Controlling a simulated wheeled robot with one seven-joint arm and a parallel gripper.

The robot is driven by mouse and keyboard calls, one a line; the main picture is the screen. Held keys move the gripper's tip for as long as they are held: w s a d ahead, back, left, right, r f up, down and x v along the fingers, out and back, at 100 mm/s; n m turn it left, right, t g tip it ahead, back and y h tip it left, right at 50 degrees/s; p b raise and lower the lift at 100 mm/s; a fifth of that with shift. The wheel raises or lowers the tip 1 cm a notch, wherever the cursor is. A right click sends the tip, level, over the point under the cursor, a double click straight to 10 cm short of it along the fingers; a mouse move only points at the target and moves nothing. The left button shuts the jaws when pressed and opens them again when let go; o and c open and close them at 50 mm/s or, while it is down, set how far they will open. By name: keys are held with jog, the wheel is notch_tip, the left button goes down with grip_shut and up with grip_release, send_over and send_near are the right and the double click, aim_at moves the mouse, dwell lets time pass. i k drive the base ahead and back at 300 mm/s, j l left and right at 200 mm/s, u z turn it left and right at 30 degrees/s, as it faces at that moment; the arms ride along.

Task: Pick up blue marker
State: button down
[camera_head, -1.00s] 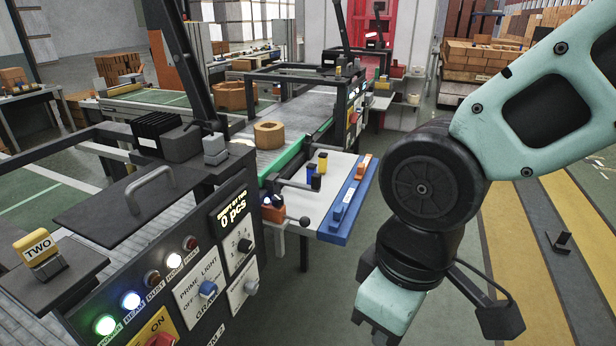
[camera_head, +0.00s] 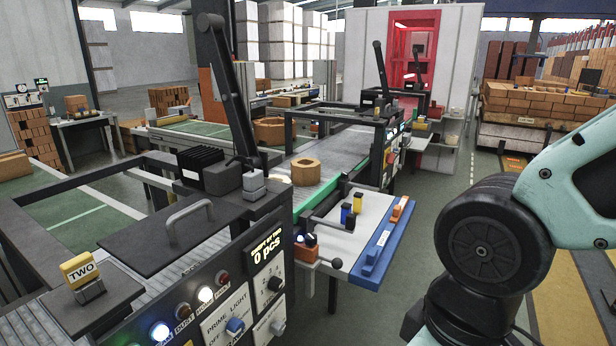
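A white side shelf (camera_head: 372,217) with a blue front edge sticks out from the brick machine in the middle of the view. A small orange holder (camera_head: 305,252) at its near left corner has small dark blue and white items in it. Two small upright items, one yellow and dark (camera_head: 357,203) and one yellow and blue (camera_head: 346,212), stand on the shelf. I cannot tell which small blue item is the marker. My arm is at the lower right, to the right of the shelf. My gripper is below the picture's edge.
A black ball-ended lever (camera_head: 335,262) juts out near the holder. Green floor (camera_head: 455,185) lies open to the right.

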aim_at(345, 207)
jog(key=i+l+u, duration=0.1)
jog(key=i+l, duration=0.15)
jog(key=i, duration=0.2)
jog(key=i+l+u, duration=0.1)
jog(key=i+l, duration=0.15)
jog(key=i, duration=0.15)
jog(key=i+l+u, duration=0.1)
jog(key=i+l, duration=0.15)
jog(key=i, duration=0.2)
jog(key=i+u, duration=0.1)
jog(key=u, duration=0.35)
jog(key=i+u, duration=0.15)
jog(key=u, duration=0.25)
jog(key=i, duration=0.3)
